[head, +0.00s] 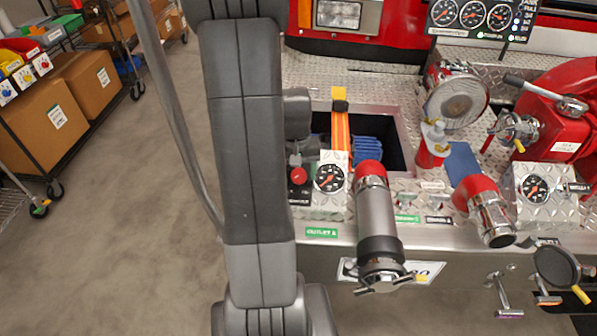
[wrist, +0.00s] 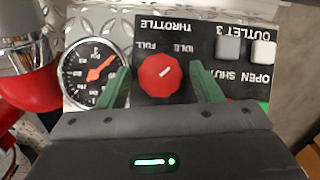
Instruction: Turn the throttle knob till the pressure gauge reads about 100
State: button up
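The red throttle knob (wrist: 160,82) sits on a black panel marked THROTTLE, with FULL and IDLE labels, upside down in the wrist view. Its white mark slants across its face. The knob also shows in the head view (head: 298,175), beside my arm. The pressure gauge (wrist: 88,76) is left of it, with a black face and an orange needle; its numbers are too small to read surely. The gauge also shows in the head view (head: 330,178). My gripper (wrist: 160,88) is open, its green fingers on either side of the knob. The right finger looks very close to it; contact is unclear.
Switches and OUTLET 3 and OPEN/SHUT labels are on the panel's right. A hose nozzle (head: 376,220) stands right of the gauge. A second gauge (head: 535,188) and red-collared fitting (head: 484,210) are farther right. Open floor (head: 120,230) lies left.

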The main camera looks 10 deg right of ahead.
jog(key=c, duration=0.8)
jog(key=shift+c, duration=0.2)
jog(key=shift+m, duration=0.3)
jog(key=m+y, duration=0.2)
jog(key=m, duration=0.1)
jog(key=shift+d+t+b, duration=0.2)
jog(key=shift+t+b, duration=0.15)
jog(key=shift+t, duration=0.05)
jog(key=m+y+b, duration=0.1)
jog(key=m, duration=0.1)
jog(key=m+t, duration=0.1)
jog(key=m, duration=0.1)
jog(key=shift+s+d+f+y+b, duration=0.1)
jog(key=shift+s+f+y+b, duration=0.05)
jog(key=shift+y+b, duration=0.25)
jog(key=m+t+b, duration=0.1)
jog(key=m, duration=0.1)
jog(key=m+t+y+b, duration=0.1)
jog(key=m, duration=0.1)
jog(key=shift+s+f+t, duration=0.1)
jog(key=shift+s+t, duration=0.05)
jog(key=shift+t, duration=0.15)
jog(key=shift+s+m+t+y+b, duration=0.15)
jog(key=shift+m+t+b, duration=0.45)
jog(key=shift+m, duration=0.55)
jog(key=shift+w+m+t+y+b, duration=0.15)
jog(key=shift+m+t+b, duration=0.45)
jog(key=shift+m, duration=0.55)
jog(key=shift+s, duration=0.15)
